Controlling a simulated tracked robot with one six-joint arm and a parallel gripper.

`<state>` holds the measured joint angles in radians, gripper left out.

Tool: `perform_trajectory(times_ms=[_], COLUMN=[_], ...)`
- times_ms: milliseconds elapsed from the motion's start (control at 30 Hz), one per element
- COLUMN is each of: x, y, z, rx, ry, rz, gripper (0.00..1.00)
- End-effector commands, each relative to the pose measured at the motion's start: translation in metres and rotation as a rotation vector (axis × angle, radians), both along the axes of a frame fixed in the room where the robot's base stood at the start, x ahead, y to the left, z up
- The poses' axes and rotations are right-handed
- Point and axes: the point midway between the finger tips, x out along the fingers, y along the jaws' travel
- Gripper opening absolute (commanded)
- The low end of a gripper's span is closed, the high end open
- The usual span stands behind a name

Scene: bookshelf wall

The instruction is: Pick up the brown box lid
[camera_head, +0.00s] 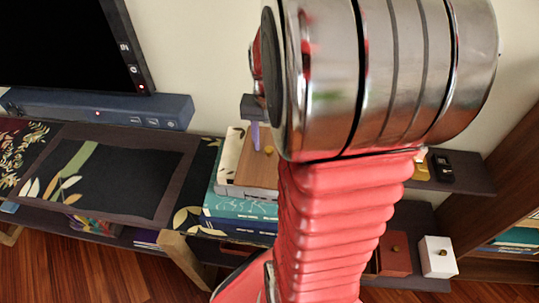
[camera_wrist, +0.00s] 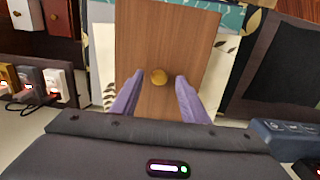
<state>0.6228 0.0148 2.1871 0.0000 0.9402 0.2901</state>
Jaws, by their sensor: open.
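The brown box lid (camera_head: 257,172) is a flat wooden-looking panel lying on a stack of books and boxes, partly hidden behind my arm in the head view. In the wrist view the lid (camera_wrist: 165,38) fills the upper middle, with a round golden knob (camera_wrist: 159,78) on it. My gripper (camera_wrist: 159,75) is open, its two purple fingers on either side of the knob, with gaps on both sides. In the head view my gripper (camera_head: 255,135) shows as one purple finger over the lid. I cannot tell how high the fingertips are above the lid.
Teal books (camera_head: 238,208) lie under the lid. A dark soundbar (camera_head: 100,108) and a screen (camera_head: 70,45) stand at the left. A white box (camera_head: 438,257) and a reddish-brown box (camera_head: 394,255) sit on a lower shelf at the right.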

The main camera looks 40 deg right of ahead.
Motion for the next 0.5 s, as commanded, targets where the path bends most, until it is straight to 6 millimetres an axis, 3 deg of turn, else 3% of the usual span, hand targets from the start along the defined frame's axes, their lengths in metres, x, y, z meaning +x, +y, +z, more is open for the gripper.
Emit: perform_trajectory(times_ms=[133, 500], x=[0.0, 0.0], y=[-0.0002, -0.0004], z=[-0.0136, -0.0148], rx=[0.0, -0.001], ry=[0.0, -0.001], rz=[0.0, -0.001], gripper=[0.41, 0.41])
